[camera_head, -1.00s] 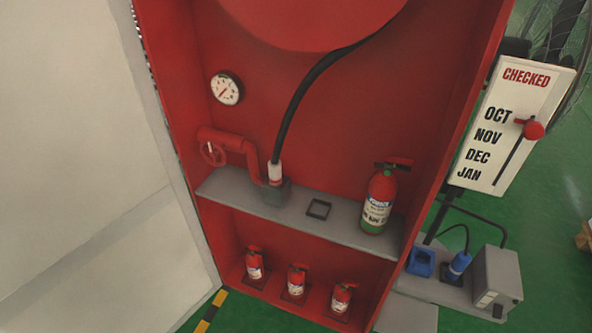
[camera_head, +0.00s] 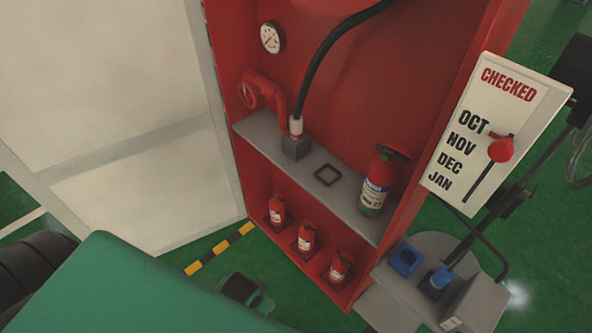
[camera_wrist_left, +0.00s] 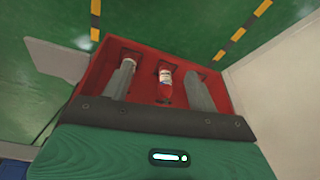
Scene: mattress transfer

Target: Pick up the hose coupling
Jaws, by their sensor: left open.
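The hose coupling (camera_head: 296,126) is a pale collar at the lower end of a black hose (camera_head: 325,55). It stands upright on a small grey block on the cabinet's shelf, beside the red pipe. My left arm, green, comes in from the lower left of the head view, low in front of the cabinet. In the left wrist view my left gripper (camera_wrist_left: 160,70) has its two grey fingers wide apart and empty. They point towards the lower cabinet compartment with small extinguishers, which lies beyond them. The coupling is not visible in the wrist view. My right gripper does not show.
A red extinguisher (camera_head: 377,183) and a dark square frame (camera_head: 328,175) are on the grey shelf (camera_head: 262,133). Several small extinguishers stand below. A "CHECKED" board (camera_head: 490,135) is at the right, above a grey stand with blue parts. A pale panel (camera_head: 110,100) bounds the left.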

